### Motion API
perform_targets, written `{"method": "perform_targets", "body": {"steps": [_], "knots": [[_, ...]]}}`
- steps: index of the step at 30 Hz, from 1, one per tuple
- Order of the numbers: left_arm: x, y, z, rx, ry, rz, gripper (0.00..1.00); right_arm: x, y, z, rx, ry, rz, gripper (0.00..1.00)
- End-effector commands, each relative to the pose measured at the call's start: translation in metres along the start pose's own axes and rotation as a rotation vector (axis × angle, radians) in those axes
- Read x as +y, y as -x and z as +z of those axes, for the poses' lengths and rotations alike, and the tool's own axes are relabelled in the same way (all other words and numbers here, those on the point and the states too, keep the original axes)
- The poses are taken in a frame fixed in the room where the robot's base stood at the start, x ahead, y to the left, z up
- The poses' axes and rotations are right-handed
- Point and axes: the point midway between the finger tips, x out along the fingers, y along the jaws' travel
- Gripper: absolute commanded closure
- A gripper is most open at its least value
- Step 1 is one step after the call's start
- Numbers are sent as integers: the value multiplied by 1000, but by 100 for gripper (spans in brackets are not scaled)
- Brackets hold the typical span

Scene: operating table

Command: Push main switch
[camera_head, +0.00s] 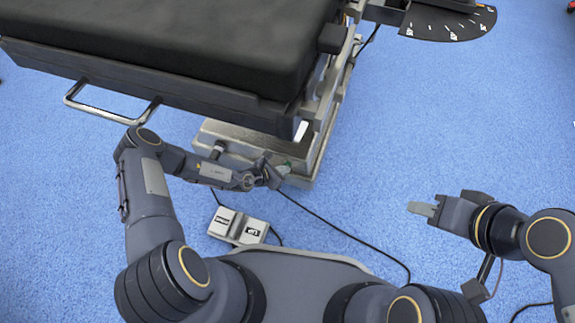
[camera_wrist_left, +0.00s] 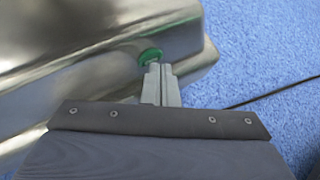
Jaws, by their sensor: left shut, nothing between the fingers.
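The main switch (camera_wrist_left: 151,56) is a round green button on the metal base of the operating table (camera_wrist_left: 90,60), in the left wrist view. My left gripper (camera_wrist_left: 160,68) is shut and empty, and its fingertips overlap the lower edge of the switch. I cannot tell whether they touch it.
The dark table top (camera_head: 180,40) overhangs the base, with a metal rail handle (camera_head: 110,115) at its left. A grey foot pedal (camera_head: 238,226) lies on the blue floor below my left gripper. A black cable (camera_head: 340,228) crosses the floor. The floor at right is mostly clear.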

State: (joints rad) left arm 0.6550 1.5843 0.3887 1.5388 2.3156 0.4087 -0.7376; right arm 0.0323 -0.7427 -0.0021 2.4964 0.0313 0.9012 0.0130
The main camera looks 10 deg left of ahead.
Motion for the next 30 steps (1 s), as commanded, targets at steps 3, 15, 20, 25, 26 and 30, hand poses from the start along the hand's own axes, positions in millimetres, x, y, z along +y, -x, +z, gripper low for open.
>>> {"method": "perform_targets", "body": {"steps": [3, 15, 20, 25, 26, 30], "knots": [[1, -1, 1, 0, -1, 0, 100, 0, 0, 0, 0, 0, 0, 64], [-3, 6, -1, 1, -1, 0, 100, -4, 8, -4, 0, 0, 0, 64], [-5, 7, -4, -1, 0, 0, 100, -4, 9, -5, 0, 0, 0, 64], [-5, 7, -4, -1, 0, 0, 100, -4, 9, -4, 0, 0, 0, 64], [-5, 7, -5, 0, 0, 0, 100, -4, 9, -5, 0, 0, 0, 64], [-10, 15, -8, 2, 0, -2, 100, -8, 17, -8, 0, 0, 0, 64]]}}
